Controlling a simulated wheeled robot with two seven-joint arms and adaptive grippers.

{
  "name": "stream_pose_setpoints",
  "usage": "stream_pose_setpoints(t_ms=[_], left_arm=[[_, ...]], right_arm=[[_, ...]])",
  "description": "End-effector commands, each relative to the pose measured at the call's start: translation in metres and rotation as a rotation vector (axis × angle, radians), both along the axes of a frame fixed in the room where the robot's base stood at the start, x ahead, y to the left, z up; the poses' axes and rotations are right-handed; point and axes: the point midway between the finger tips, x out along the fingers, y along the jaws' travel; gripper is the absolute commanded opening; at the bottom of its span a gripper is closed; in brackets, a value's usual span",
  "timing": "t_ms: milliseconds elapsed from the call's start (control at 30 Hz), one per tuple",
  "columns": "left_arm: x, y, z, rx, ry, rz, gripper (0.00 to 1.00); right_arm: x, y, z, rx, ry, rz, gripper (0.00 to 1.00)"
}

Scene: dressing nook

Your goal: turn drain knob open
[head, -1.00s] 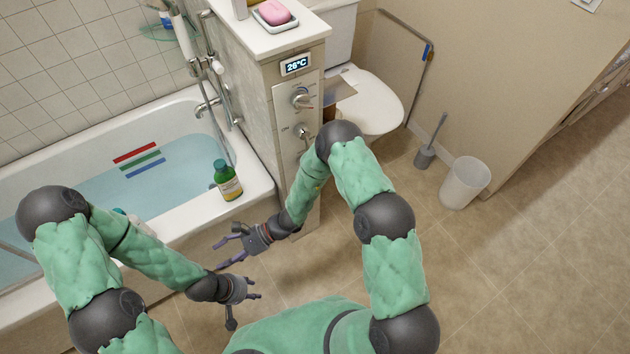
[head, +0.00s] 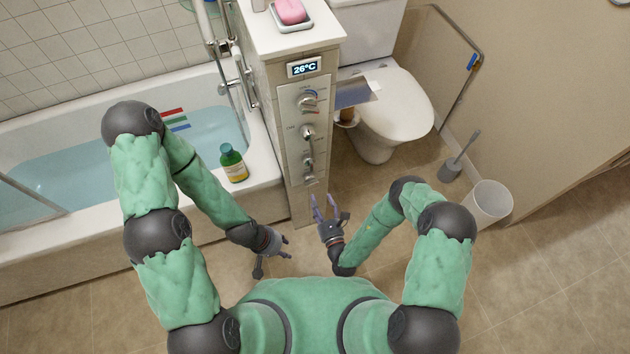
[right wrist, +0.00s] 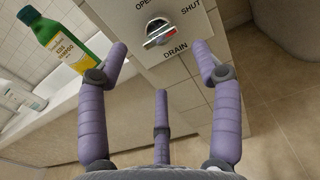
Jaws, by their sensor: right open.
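The drain knob (head: 309,167) is the lowest of three on the grey panel of the tiled pillar. In the right wrist view the drain knob (right wrist: 159,33) shows as a metal bar handle, its right end a little higher, above the word DRAIN. OPEN is at its upper left and SHUT at its upper right. My right gripper (head: 321,208) is open and empty, below and in front of the panel. In the right wrist view its fingers (right wrist: 160,58) are spread to either side below the knob, not touching it. My left gripper (head: 272,260) hangs open and empty by the tub.
Two other knobs (head: 307,101) (head: 307,132) and a 26°C display (head: 304,68) are above the drain knob. A green bottle (head: 232,163) stands on the tub rim (head: 262,172). The toilet (head: 400,110) is right of the pillar. Floor is clear before the panel.

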Motion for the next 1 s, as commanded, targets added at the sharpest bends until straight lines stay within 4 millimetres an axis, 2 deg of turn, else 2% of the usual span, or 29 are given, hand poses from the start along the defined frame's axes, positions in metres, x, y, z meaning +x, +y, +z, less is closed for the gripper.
stream_pose_setpoints(t_ms=[200, 433, 633, 933, 1000], left_arm=[[0.0, 0.0, -0.013, 0.0, 0.0, 0.0, 0.4], [0.0, 0.0, -0.023, 0.0, 0.0, -0.001, 0.4], [0.0, 0.0, -0.026, 0.0, 0.0, -0.001, 0.4], [0.0, 0.0, -0.026, 0.0, 0.0, -0.001, 0.4], [0.0, 0.0, -0.026, 0.0, 0.0, -0.001, 0.4]], right_arm=[[0.039, 0.014, 0.0, 0.0, -0.006, 0.005, 0.66], [0.071, 0.024, -0.001, 0.0, -0.003, 0.003, 0.66], [0.083, 0.027, 0.0, 0.003, -0.001, 0.002, 0.66], [0.084, 0.028, 0.001, 0.003, -0.001, 0.002, 0.66], [0.084, 0.028, 0.001, 0.003, -0.001, 0.002, 0.46]])
